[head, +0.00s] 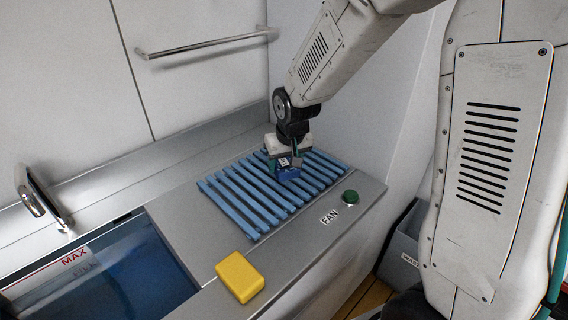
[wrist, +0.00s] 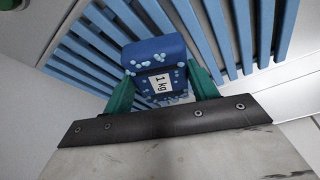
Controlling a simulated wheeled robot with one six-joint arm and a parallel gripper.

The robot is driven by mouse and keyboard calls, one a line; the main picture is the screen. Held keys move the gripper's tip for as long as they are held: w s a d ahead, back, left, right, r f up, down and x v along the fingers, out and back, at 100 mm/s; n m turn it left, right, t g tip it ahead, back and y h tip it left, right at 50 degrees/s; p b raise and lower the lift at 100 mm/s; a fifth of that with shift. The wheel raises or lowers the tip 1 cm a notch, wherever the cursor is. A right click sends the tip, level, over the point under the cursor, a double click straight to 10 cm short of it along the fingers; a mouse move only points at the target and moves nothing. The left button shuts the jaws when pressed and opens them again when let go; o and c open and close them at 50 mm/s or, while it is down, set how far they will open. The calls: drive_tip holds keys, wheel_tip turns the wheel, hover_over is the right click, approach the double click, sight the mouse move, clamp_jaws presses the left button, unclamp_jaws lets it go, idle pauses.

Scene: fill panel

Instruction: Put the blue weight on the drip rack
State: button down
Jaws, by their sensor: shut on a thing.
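The blue weight (wrist: 157,60) has a white "1 kg" label and light blue droplets on it in the wrist view. It also shows under my gripper in the head view (head: 288,174). My gripper (wrist: 160,88) is shut on the blue weight, with a green finger on each side of it. The drip rack (head: 240,203) is a set of blue slats on the grey counter, and its slats also show behind the weight in the wrist view (wrist: 100,40). The weight is over the right half of the rack. I cannot tell whether its underside touches the slats.
A yellow block (head: 240,277) lies on the counter's front edge. A green button (head: 350,197) beside a "FAN" label is right of the rack. A water-filled basin (head: 140,265) marked "MAX" and a tap (head: 42,195) are at left. A rail (head: 205,44) is on the wall.

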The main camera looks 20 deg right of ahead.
sight(283, 163)
drive_tip(key=shift+x, duration=1.5)
drive_tip(key=shift+w+f, duration=0.15)
drive_tip(key=shift+f, duration=0.2)
drive_tip(key=shift+f, duration=0.1)
drive_tip(key=shift+c, duration=2.2)
unclamp_jaws()
